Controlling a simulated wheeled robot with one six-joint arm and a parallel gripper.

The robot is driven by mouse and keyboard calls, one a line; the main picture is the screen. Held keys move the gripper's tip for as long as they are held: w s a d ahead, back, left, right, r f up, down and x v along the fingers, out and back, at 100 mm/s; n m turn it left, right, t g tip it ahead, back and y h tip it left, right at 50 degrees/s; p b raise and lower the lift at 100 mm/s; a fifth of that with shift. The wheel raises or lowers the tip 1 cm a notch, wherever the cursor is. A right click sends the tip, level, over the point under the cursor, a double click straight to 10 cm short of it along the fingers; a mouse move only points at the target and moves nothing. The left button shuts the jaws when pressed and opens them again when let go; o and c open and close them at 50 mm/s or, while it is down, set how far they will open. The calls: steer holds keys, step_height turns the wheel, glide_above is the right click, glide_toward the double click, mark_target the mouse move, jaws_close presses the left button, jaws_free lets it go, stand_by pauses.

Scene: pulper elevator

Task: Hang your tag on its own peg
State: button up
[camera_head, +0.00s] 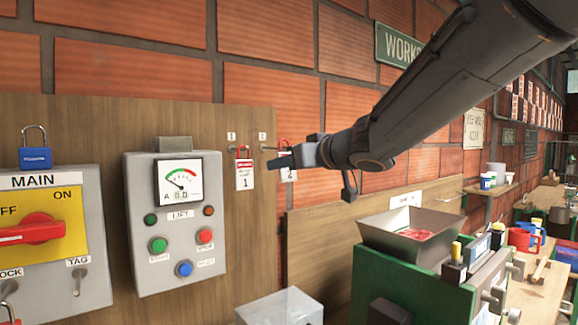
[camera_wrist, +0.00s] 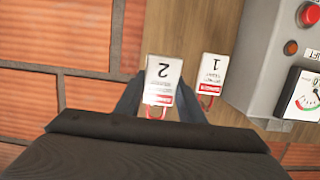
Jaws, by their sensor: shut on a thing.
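My gripper (camera_head: 285,160) is shut on the white tag marked 2 (camera_wrist: 163,80), which has a red band and a red loop. In the head view this tag (camera_head: 290,174) is partly hidden behind my gripper, just right of the board edge. In the wrist view it is upside down between the fingers. The tag marked 1 (camera_head: 244,176) hangs by its red loop on the board, under the small 1 label (camera_head: 231,136). The small 2 label (camera_head: 263,136) is to its right.
The wooden board (camera_head: 215,115) also carries the grey lift control box (camera_head: 140,215) and the main switch box (camera_head: 95,235) with a blue padlock (camera_head: 35,155). A green machine with a hopper (camera_head: 410,235) stands below my arm at right.

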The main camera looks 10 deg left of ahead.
steer(key=shift+x, duration=1.65)
steer(key=shift+a+f, duration=0.1)
steer(key=shift+f, duration=0.1)
steer(key=o, duration=1.1)
